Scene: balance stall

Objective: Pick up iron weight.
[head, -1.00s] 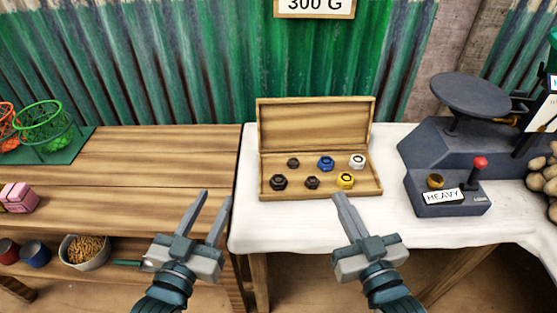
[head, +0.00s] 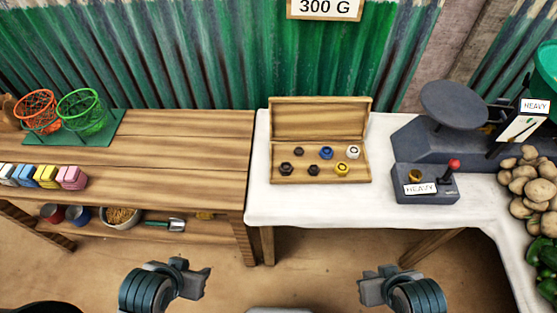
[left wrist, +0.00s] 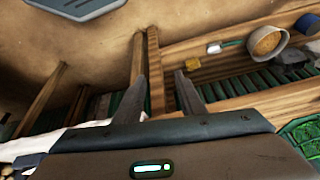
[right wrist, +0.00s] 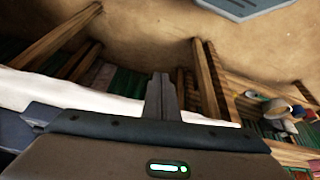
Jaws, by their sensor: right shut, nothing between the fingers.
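An open wooden box (head: 362,176) stands on the white-clothed table in the head view, its lid raised at the back. It holds two rows of small weights. Dark, iron-looking weights are at the back left (head: 299,152), front left (head: 286,168) and front middle (head: 313,170); which is the iron weight I cannot tell. A blue weight (head: 326,153), a white weight (head: 352,152) and a yellow weight (head: 342,169) lie beside them. My left gripper (left wrist: 159,55) is open and empty. My right gripper (right wrist: 161,75) is shut and empty. Both are low, in front of the tables and well apart from the box.
A dark scale (head: 425,180) with a red-knobbed lever and a HEAVY label stands right of the box. Potatoes (head: 530,185) lie further right. The wooden table (head: 190,160) at left carries wire baskets (head: 82,112) and coloured blocks (head: 45,177). Its shelf holds a bowl (head: 122,217).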

